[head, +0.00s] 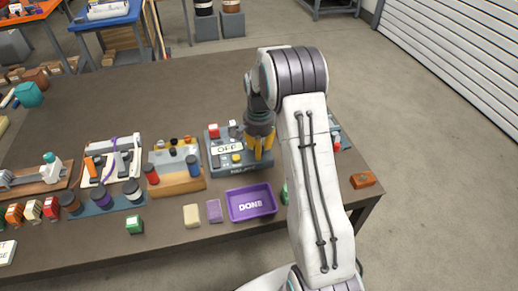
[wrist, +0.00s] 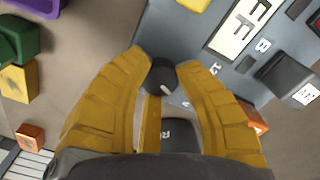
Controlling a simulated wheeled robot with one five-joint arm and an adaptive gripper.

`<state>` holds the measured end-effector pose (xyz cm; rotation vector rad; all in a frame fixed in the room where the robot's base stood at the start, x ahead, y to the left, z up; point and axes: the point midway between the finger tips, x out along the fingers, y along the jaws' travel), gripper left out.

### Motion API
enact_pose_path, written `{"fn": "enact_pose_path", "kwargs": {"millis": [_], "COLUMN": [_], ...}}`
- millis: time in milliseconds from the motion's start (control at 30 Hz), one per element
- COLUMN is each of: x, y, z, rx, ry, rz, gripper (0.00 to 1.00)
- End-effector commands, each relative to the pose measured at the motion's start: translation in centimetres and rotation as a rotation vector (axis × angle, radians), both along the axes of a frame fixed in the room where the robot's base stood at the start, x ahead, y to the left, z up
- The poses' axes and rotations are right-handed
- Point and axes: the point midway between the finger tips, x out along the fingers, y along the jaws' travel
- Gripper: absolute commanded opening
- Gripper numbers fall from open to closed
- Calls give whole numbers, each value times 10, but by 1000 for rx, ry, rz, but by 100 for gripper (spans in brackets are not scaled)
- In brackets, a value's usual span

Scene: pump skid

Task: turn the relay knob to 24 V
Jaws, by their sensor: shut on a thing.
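The relay panel (head: 223,166) is a blue-grey box on the table with a white OFF plate (head: 227,149). My gripper (head: 258,152) points down at the right part of the panel. In the wrist view its yellow fingers (wrist: 163,85) are closed on a small dark knob (wrist: 162,72) standing on the grey panel face (wrist: 192,55). The head view hides the knob behind the gripper.
A purple DONE tray (head: 250,216) lies in front of the panel. A wooden stand with red and blue cylinders (head: 176,184) is to its left. A dark block (wrist: 286,77) rises from the panel beside my right finger. An orange box (head: 363,180) sits near the table's right edge.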

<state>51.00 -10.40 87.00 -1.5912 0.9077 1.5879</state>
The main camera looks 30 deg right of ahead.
Motion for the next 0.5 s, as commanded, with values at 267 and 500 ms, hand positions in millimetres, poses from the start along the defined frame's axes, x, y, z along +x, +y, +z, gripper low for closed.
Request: {"fn": "enact_pose_path", "kwargs": {"millis": [267, 500], "x": [-2, -2], "y": [1, 1], "z": [-3, -3], "rx": [1, 2], "ry": [8, 9], "rz": [-79, -95], "gripper": [0, 0]}}
